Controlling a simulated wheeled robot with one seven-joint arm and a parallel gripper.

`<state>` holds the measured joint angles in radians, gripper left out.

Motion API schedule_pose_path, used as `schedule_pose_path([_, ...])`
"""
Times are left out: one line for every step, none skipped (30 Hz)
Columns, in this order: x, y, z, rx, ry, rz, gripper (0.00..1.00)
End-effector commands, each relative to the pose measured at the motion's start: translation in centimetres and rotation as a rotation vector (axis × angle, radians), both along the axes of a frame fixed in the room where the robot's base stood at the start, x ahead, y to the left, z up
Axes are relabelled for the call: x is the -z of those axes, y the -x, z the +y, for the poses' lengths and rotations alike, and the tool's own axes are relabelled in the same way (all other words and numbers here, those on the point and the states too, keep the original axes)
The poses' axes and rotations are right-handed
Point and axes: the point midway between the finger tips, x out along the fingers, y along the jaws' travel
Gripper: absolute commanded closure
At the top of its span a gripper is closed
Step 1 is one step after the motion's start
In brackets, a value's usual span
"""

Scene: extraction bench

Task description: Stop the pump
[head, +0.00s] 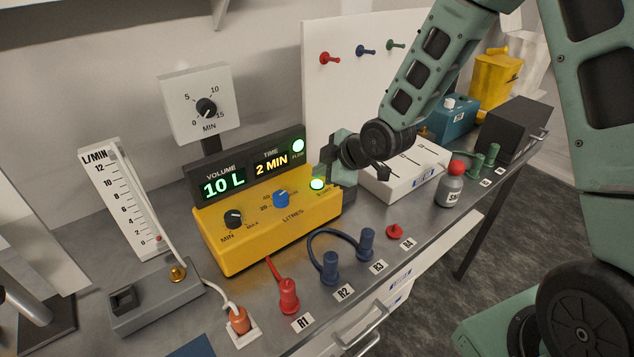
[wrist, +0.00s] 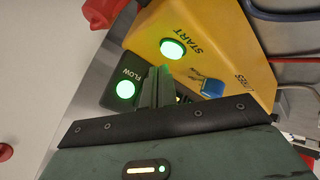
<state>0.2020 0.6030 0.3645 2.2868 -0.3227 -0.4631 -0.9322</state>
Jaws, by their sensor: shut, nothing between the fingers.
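The yellow pump (head: 270,228) stands on the bench. Its dark display panel (head: 246,166) reads 10 L and 2 MIN. The FLOW lamp (head: 298,146) is lit green, and also shows lit in the wrist view (wrist: 125,88). The START button (head: 317,184) is lit green at the pump's right end; the wrist view shows it beyond my fingertips (wrist: 172,48). A black MIN–MAX knob (head: 233,218) and a blue LITRES knob (head: 281,198) are on the face. My gripper (head: 325,176) is shut and empty close beside the START button; I cannot tell whether it touches.
A wall timer (head: 205,106) stands behind. A flowmeter (head: 125,205) on a grey base with a black switch (head: 123,298) stands left. Red (head: 288,297) and blue (head: 330,268) tube fittings line the front. A white box (head: 408,178) and bottle (head: 451,186) stand right.

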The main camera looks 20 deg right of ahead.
Motion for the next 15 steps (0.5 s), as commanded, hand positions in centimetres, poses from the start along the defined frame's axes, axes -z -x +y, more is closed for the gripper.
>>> schedule_pose_path([0.0, 0.0, 0.0, 0.0, 0.0, 0.0, 1.0])
schedule_pose_path([0.0, 0.0, 0.0, 0.0, 0.0, 0.0, 1.0])
schedule_pose_path([0.0, 0.0, 0.0, 0.0, 0.0, 0.0, 1.0])
schedule_pose_path([0.03, 0.0, 0.0, 0.0, 0.0, 0.0, 1.0])
schedule_pose_path([0.08, 0.0, 0.0, 0.0, 0.0, 0.0, 1.0])
schedule_pose_path([0.17, 0.0, 0.0, 0.0, 0.0, 0.0, 1.0])
schedule_pose_path([0.27, 0.0, 0.0, 0.0, 0.0, 0.0, 1.0])
schedule_pose_path([0.38, 0.0, -0.01, 0.0, 0.0, 0.0, 1.0])
schedule_pose_path([0.54, 0.0, -0.01, 0.0, 0.0, 0.0, 1.0])
schedule_pose_path([0.65, 0.0, -0.01, 0.0, 0.0, 0.0, 1.0])
schedule_pose_path([0.76, 0.0, -0.02, -0.001, 0.001, 0.0, 1.0])
schedule_pose_path([0.87, 0.0, -0.02, 0.001, 0.001, 0.0, 1.0])
schedule_pose_path([0.92, 0.0, -0.01, 0.0, 0.0, 0.0, 1.0])
schedule_pose_path([0.94, 0.0, -0.02, 0.0, 0.0, 0.0, 1.0])
schedule_pose_path([0.92, 0.0, -0.01, 0.0, 0.0, 0.0, 1.0])
